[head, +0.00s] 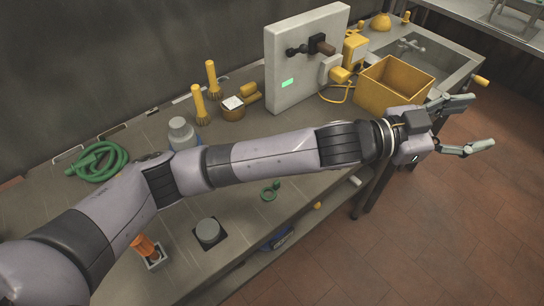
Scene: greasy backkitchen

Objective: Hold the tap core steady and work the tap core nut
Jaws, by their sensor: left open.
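My left gripper (483,122) is at the right of the head view, past the front edge of the bench and over the floor. Its two fingers are spread wide with nothing between them. My right gripper is not in view.
A yellow bin (393,88) stands near the bench's right end, behind my left wrist. Two yellow torches (199,104), a grey bottle (181,133), a coiled green hose (97,162), a grey round piece (208,231) and an orange-handled item (147,247) stand or lie on the bench. The floor at right is clear.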

